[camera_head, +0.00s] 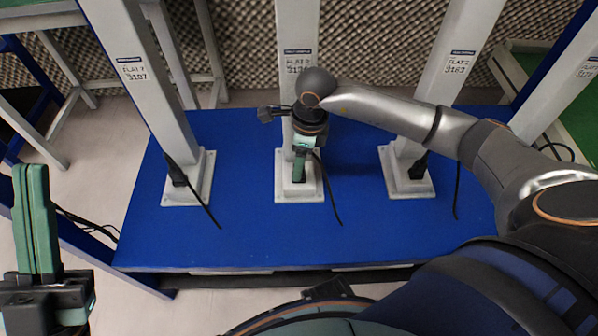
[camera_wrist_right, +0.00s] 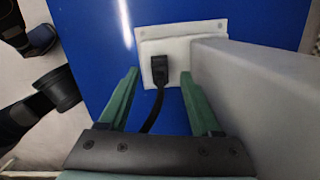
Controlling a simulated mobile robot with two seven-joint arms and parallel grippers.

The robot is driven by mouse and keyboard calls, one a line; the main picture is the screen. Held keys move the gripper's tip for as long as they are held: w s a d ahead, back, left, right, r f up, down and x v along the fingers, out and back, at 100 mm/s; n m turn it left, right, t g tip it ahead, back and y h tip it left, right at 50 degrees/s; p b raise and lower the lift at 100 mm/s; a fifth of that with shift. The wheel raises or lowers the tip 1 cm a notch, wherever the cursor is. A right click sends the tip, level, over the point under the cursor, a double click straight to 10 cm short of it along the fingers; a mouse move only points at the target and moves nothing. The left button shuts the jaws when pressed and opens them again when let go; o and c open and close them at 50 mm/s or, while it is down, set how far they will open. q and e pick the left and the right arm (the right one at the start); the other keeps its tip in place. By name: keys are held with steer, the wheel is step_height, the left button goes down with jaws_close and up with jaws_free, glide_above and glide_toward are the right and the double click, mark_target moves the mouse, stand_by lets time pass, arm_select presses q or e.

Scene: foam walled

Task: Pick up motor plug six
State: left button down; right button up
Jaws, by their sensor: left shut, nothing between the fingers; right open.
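In the right wrist view, a black motor plug (camera_wrist_right: 160,72) sits at a white base plate (camera_wrist_right: 205,35) beside a grey post, its cable running toward the gripper. My right gripper (camera_wrist_right: 158,88) is open, a finger on either side of the plug's line, with nothing held. In the head view my right gripper (camera_head: 300,172) points down at the middle post's base and hides that plug; its cable (camera_head: 329,190) shows. Similar black plugs stand at the left post (camera_head: 177,175) and right post (camera_head: 418,168). No number six is readable. My left gripper (camera_head: 36,222) is shut and empty at the far left.
The posts (camera_head: 300,30) rise from a blue platform (camera_head: 250,235). The middle post stands close beside the right gripper. Loose cables hang at the left (camera_head: 205,208) and right (camera_head: 457,190) posts. The platform's front is clear.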

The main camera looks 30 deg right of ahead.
steer(key=f, duration=0.3)
steer(key=shift+w+a+b, duration=0.15)
steer(key=shift+a+b, duration=0.1)
steer(key=shift+b, duration=0.15)
jaws_close()
